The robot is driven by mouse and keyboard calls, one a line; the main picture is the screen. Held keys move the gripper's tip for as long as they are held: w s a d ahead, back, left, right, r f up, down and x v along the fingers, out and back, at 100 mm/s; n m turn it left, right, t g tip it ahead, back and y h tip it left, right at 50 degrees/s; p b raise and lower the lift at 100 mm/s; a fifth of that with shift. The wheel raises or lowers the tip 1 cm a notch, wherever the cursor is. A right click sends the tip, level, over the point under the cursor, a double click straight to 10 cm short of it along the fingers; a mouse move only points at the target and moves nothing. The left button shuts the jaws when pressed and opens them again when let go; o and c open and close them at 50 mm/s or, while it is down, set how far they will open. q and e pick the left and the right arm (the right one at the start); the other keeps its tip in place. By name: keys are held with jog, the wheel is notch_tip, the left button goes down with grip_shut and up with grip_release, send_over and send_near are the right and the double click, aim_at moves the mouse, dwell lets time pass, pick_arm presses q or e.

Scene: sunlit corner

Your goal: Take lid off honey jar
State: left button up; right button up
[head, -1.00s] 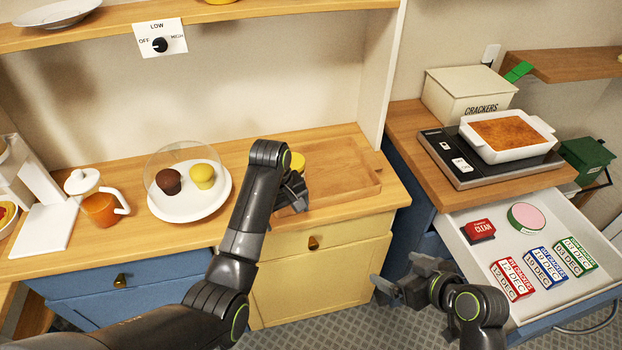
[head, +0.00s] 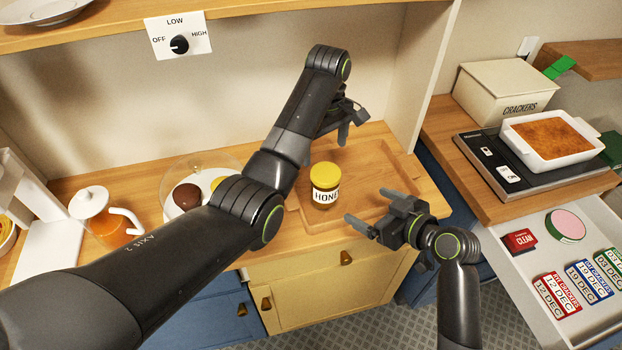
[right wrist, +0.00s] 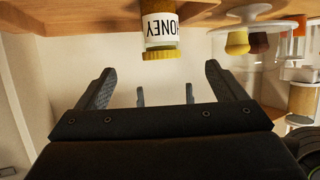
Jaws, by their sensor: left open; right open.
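The honey jar (head: 325,196) stands upright on the wooden tray (head: 383,163), with its yellow lid (head: 324,174) on top. My left gripper (head: 350,123) is open and empty, behind and above the jar. My right gripper (head: 368,207) is open, in front and to the right of the jar, its fingers pointing toward it without touching. The upside-down right wrist view shows the jar (right wrist: 160,26) with its lid (right wrist: 162,54) beyond my open right fingers (right wrist: 160,85). My left gripper's fingers (right wrist: 161,96) show farther off there.
A glass dome (head: 180,174) over cupcakes stands left of the jar, partly hidden by my left arm. An orange jug (head: 105,228) is farther left. A shelf (head: 270,18) runs above.

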aim_at(325, 189)
pick_arm(q)
jog(key=shift+d+r, duration=0.1)
jog(key=shift+s+d+r, duration=0.1)
jog(key=shift+s+d, duration=0.1)
jog(key=shift+s, duration=0.1)
pick_arm(e)
jog(key=x, duration=1.6)
jog(key=shift+w+a, duration=0.1)
jog(key=shift+a, duration=0.05)
jog(key=shift+f, duration=0.1)
jog(key=shift+c, duration=0.2)
